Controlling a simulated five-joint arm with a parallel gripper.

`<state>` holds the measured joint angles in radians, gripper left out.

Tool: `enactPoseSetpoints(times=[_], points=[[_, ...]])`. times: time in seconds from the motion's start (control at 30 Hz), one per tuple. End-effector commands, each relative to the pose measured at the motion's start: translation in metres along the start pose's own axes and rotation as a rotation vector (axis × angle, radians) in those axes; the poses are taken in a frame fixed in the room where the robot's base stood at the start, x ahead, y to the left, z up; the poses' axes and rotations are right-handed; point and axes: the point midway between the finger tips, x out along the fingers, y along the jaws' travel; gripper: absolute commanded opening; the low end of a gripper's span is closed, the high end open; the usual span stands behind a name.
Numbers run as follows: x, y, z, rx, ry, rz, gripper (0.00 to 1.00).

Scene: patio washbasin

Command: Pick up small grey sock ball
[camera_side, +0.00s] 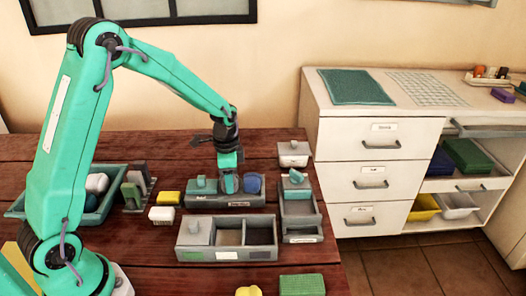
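My gripper (229,182) points down into the middle of a grey divided tray (225,200), between a teal item (201,183) on the left and a round dark blue item (252,184) on the right. Its fingertips are small and partly hidden by the tray, so I cannot see whether they are open or hold anything. I cannot make out the small grey sock ball for certain. A small grey lump (198,232) sits in the left compartment of the nearer grey divided box (228,254), apart from my gripper.
Yellow and white blocks and a teal bin (112,203) lie left. A white drawer cabinet (375,130) stands beyond the table's right edge.

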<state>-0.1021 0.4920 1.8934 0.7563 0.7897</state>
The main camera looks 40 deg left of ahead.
Motion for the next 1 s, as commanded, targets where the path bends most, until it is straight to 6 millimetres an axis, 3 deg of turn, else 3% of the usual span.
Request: enactPoseSetpoints(times=[0.57,0.9,1.0], points=[[-0.005,0.000,0.000,0.000,0.001,-0.001,0.26],[-0.045,0.001,-0.001,0.001,0.003,-0.003,0.26],[-0.053,0.019,-0.006,0.005,0.002,-0.002,0.26]])
